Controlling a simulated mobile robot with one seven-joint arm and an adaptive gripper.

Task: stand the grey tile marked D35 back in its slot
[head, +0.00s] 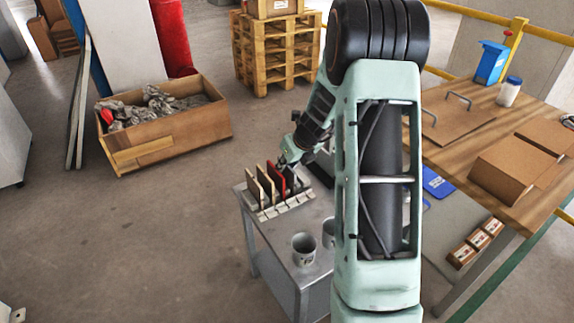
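A pale slotted rack (283,207) stands on a small grey metal table (262,238), left of my arm. Several tiles stand upright in it: tan ones (254,190) on the left, a red one (275,181) further right, and a dark grey one (291,176) at the right end. No D35 marking can be read, so I cannot tell whether the dark grey tile is the named one.
Two grey cups (304,248) stand at the table's front, one partly behind my arm. A wooden workbench (465,140) with boxes is at the right.

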